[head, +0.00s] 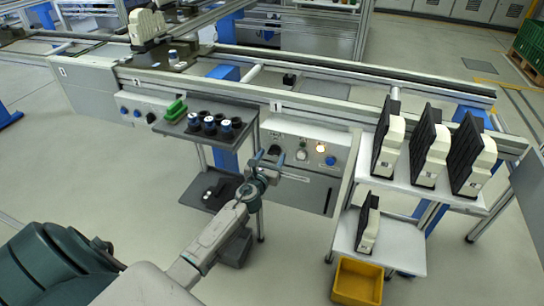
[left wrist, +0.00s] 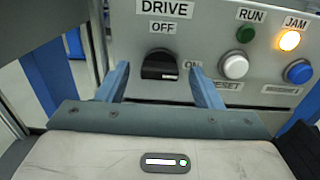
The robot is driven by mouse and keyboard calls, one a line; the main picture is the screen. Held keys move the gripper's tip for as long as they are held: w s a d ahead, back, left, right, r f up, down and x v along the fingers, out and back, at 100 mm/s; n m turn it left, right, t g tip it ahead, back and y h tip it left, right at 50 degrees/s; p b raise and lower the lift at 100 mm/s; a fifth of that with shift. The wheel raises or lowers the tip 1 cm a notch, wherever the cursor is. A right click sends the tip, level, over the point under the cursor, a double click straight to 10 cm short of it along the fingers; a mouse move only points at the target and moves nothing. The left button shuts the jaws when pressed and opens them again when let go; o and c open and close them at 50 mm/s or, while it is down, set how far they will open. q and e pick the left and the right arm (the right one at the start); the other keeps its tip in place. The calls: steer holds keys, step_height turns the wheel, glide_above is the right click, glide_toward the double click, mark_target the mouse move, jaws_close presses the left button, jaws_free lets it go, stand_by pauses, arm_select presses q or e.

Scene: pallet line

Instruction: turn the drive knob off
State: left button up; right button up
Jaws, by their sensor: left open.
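The black drive knob (left wrist: 160,65) is on the grey control panel (left wrist: 215,95), under the labels DRIVE and OFF, with ON to its right. Its grip lies roughly crosswise and seems to point towards ON. In the head view the knob (head: 274,150) is just beyond my left gripper (head: 269,160). In the left wrist view the blue fingers of my left gripper (left wrist: 160,72) are open, one to each side of the knob. They look apart from it; the depth gap is hard to judge. My right gripper is not in view.
The JAM lamp (left wrist: 289,40) glows orange; the green RUN lamp (left wrist: 245,35) looks dark. White (left wrist: 234,66) and blue (left wrist: 299,71) buttons sit right of the knob. A dark shelf with cups (head: 195,128) stands left of the panel, a white rack (head: 385,180) right.

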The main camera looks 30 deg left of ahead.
arm_select(q)
steer(key=shift+w+a, duration=0.15)
steer(key=shift+w, duration=0.4)
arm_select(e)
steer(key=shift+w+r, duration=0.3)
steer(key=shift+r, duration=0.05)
arm_select(q)
steer(key=c, duration=1)
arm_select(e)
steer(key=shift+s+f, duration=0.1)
